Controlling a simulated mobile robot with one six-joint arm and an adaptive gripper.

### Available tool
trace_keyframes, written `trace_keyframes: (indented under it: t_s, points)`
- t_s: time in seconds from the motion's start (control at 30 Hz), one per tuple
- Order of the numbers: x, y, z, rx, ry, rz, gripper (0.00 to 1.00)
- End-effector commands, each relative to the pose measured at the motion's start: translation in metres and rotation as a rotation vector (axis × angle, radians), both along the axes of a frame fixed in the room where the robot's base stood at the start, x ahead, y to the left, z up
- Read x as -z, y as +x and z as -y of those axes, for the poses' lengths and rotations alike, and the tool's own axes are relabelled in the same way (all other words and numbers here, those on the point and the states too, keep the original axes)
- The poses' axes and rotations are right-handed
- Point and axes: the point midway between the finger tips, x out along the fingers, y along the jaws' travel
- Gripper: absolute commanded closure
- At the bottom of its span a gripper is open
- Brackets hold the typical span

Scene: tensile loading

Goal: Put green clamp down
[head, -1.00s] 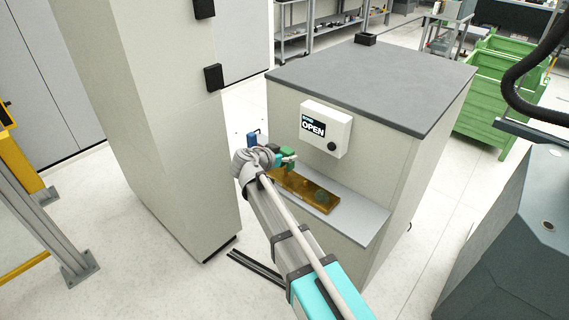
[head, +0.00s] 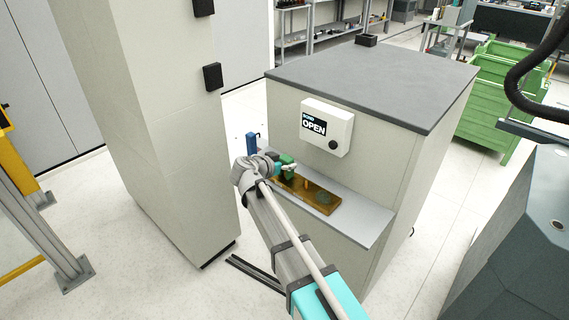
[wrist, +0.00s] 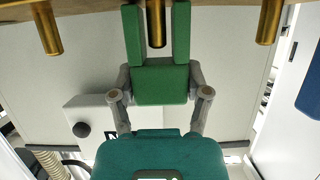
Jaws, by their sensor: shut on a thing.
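The green clamp (head: 287,160) is held over the far left part of the brass rack (head: 318,198) in the head view. In the wrist view the green clamp (wrist: 160,86) fills the middle, with its two prongs on either side of a brass peg (wrist: 156,22). My gripper (wrist: 160,82) is shut on the clamp's block from both sides. In the head view my gripper (head: 278,168) is partly hidden by my arm. Whether the clamp touches the rack is hidden.
The rack lies on a grey shelf (head: 362,217) against a cabinet with an OPEN display (head: 326,126). A blue object (head: 252,143) stands left of my gripper. A tall pale column (head: 165,130) rises further left. The shelf's right end is clear.

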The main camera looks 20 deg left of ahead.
Motion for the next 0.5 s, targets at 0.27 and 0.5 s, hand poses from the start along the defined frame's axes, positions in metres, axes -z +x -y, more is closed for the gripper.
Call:
trace_keyframes:
  t_s: [0.27, 0.5]
  points:
    - [0.0020, 0.0001, 0.0003, 0.000, 0.000, 0.000, 0.05]
    - [0.0021, 0.0002, 0.0004, 0.000, 0.000, 0.000, 0.04]
